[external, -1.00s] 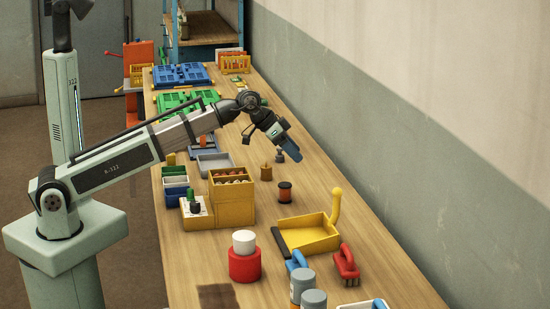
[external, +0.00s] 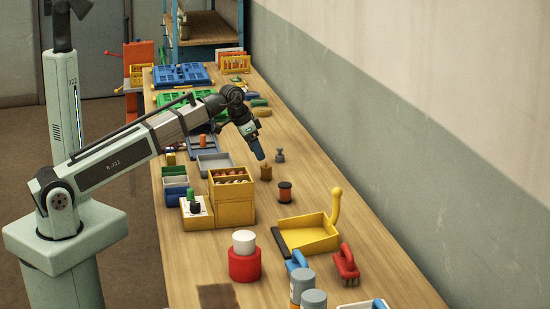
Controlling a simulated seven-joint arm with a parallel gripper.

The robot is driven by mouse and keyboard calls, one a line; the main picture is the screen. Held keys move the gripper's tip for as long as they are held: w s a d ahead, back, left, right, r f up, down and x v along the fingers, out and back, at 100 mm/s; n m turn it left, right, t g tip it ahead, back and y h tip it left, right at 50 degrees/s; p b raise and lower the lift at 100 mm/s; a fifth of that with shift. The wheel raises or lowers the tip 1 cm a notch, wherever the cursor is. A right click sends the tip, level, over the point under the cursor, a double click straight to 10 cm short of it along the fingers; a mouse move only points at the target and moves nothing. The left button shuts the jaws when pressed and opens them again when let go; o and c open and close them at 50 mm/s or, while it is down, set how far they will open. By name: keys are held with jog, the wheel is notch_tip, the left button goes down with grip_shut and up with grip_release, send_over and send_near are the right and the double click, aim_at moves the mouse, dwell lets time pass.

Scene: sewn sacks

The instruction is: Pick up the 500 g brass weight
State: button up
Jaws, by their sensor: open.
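A small brass-coloured weight (external: 266,173) stands upright on the wooden bench, right of the yellow box; any marking on it is too small to read. A grey weight (external: 280,156) stands just behind it and to its right. My gripper (external: 261,157) points down with its tip close above the brass weight, seemingly a short gap away. It is open and holds nothing that I can see. Its two fingers overlap in this view, so the gap between them is hidden.
A dark orange spool (external: 285,192) stands in front of the brass weight. The yellow box (external: 233,208) and a grey tray (external: 215,164) are to the left. A yellow dustpan (external: 308,236) lies nearer the camera. The bench is bare to the right.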

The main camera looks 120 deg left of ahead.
aim_at(265, 166)
jog(key=shift+x, duration=1.95)
jog(key=shift+a+x, duration=0.2)
jog(key=shift+x, duration=1.1)
jog(key=shift+a+x, duration=0.15)
jog(key=shift+x, duration=1.15)
jog(key=shift+s, duration=0.1)
jog(key=shift+c, duration=0.5)
grip_shut()
